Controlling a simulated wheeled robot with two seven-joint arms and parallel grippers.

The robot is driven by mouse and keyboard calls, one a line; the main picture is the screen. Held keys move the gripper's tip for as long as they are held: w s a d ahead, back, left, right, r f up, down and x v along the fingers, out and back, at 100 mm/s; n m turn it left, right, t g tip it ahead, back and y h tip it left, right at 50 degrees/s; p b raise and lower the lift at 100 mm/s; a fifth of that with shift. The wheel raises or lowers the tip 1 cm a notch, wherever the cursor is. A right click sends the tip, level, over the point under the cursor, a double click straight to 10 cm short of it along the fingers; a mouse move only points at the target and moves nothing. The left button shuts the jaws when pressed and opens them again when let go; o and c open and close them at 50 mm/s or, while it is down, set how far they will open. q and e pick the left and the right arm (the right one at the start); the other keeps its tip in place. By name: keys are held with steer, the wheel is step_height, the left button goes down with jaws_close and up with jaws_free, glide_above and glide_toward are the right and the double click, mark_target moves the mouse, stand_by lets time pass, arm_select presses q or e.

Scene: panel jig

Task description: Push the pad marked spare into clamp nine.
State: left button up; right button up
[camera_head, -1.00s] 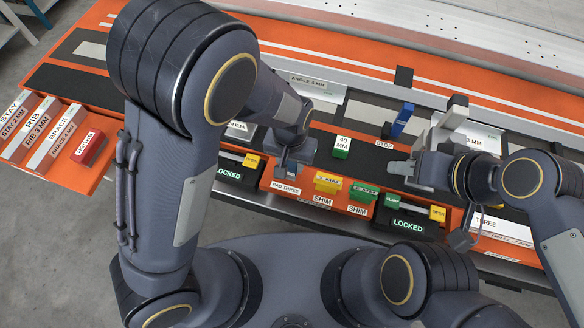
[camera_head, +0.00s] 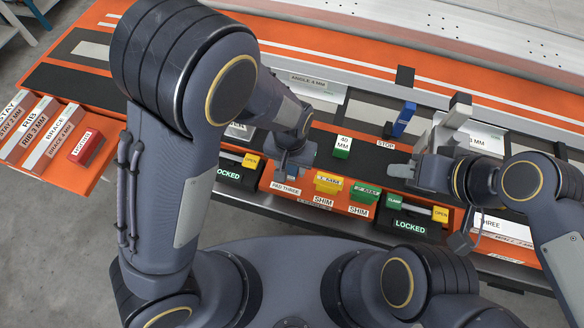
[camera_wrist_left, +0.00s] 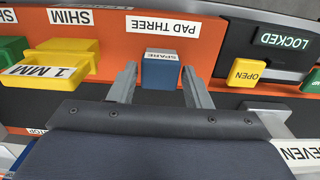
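The blue pad marked SPARE (camera_wrist_left: 160,70) sits at the PAD THREE label (camera_wrist_left: 164,27) on the orange panel in the left wrist view. My left gripper (camera_wrist_left: 160,84) is open, with one finger on either side of the pad and a gap at each side. In the head view my left gripper (camera_head: 293,170) is above the PAD THREE label (camera_head: 286,188) and hides the pad. My right gripper (camera_head: 402,173) is above the dark strip to the right, and its finger gap is not clear. I can read no label nine on any clamp.
Black clamps marked LOCKED (camera_head: 229,174) and LOCKED (camera_head: 410,227) flank the yellow (camera_head: 327,183) and green (camera_head: 364,193) shim blocks. A green 40 MM block (camera_head: 342,147) and a blue STOP lever (camera_head: 404,119) stand behind. A red block (camera_head: 87,149) is at far left.

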arm_select(q)
steer(key=o, duration=0.3)
steer(key=shift+r, duration=0.1)
step_height(320, 180, up, 9)
steer(key=p, duration=0.7)
stand_by(0.7)
steer(key=s+a+r+n+t+h, duration=0.2)
steer(key=s+a+r, duration=0.4)
steer(key=a+r, duration=0.2)
steer(key=s+a+r+n+t+h, duration=0.1)
steer(key=s+a+r+n+t, duration=0.2)
steer(key=a+r, duration=0.6)
steer(key=s+a, duration=0.2)
steer(key=a, duration=0.1)
steer(key=shift+s+a+t+h+b, duration=0.3)
steer(key=shift+s+h+b, duration=0.05)
steer(key=shift+s+h, duration=0.05)
